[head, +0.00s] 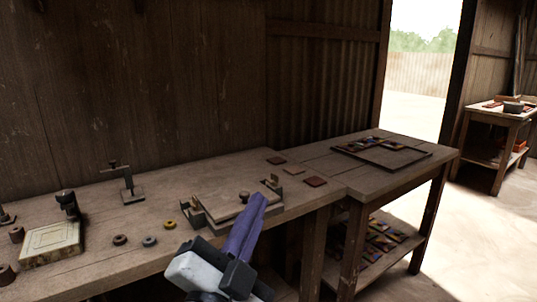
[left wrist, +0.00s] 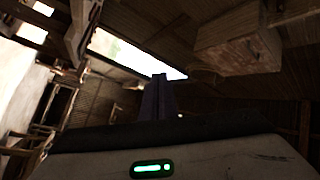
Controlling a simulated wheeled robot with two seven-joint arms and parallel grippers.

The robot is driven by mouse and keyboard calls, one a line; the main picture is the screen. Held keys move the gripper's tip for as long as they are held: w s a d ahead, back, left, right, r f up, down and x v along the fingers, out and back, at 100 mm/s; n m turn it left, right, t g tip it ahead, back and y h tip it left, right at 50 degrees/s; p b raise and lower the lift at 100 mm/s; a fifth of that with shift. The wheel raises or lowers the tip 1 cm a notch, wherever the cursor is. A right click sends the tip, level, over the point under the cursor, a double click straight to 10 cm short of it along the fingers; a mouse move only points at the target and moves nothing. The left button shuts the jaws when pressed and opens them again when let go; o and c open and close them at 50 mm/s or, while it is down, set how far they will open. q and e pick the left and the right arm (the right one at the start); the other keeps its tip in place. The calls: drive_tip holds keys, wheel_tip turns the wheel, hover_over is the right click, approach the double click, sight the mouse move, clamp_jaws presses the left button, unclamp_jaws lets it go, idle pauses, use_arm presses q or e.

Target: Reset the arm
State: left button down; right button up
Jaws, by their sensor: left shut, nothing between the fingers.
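My left gripper (head: 259,204) reaches in from the bottom of the head view. Its two purple fingers are together with nothing between them, and they stand in front of the tile press (head: 222,206) on the workbench. I cannot tell whether they touch it. The fingers partly hide the press. In the left wrist view the closed fingers (left wrist: 158,95) point up the picture toward the shed's roof and a bright opening. My right gripper is in neither view.
The workbench (head: 150,240) holds a small clamp stand (head: 128,185), a pale block fixture (head: 50,242), several small round pieces and flat reddish tiles (head: 315,181). A side table (head: 375,183) with a tray of coloured tiles stands to the right. A doorway opens beyond it.

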use_arm(q)
drive_tip(key=s+a+f+n+g+y, duration=0.2)
drive_tip(key=a+f+n+g+y, duration=0.15)
drive_tip(key=a+f, duration=0.55)
drive_tip(key=s+a+f+n+g+y, duration=0.2)
drive_tip(key=a+f+n+g+y, duration=0.15)
drive_tip(key=f, duration=1.05)
drive_tip(key=s+a+f+n+g, duration=0.2)
drive_tip(key=s+a+f+g, duration=0.3)
drive_tip(key=s+f, duration=0.45)
drive_tip(key=s+a+f+n+g, duration=0.35)
drive_tip(key=s+a+f, duration=0.2)
drive_tip(key=s, duration=0.65)
drive_tip(key=w+d+f+t+h+p, duration=0.2)
drive_tip(key=w+d+f+t+p, duration=0.1)
drive_tip(key=d+f, duration=0.4)
drive_tip(key=shift+w+m+t, duration=0.45)
drive_tip(key=shift+w+t, duration=0.1)
drive_tip(key=shift+w, duration=0.3)
drive_tip(key=shift+w+d, duration=0.1)
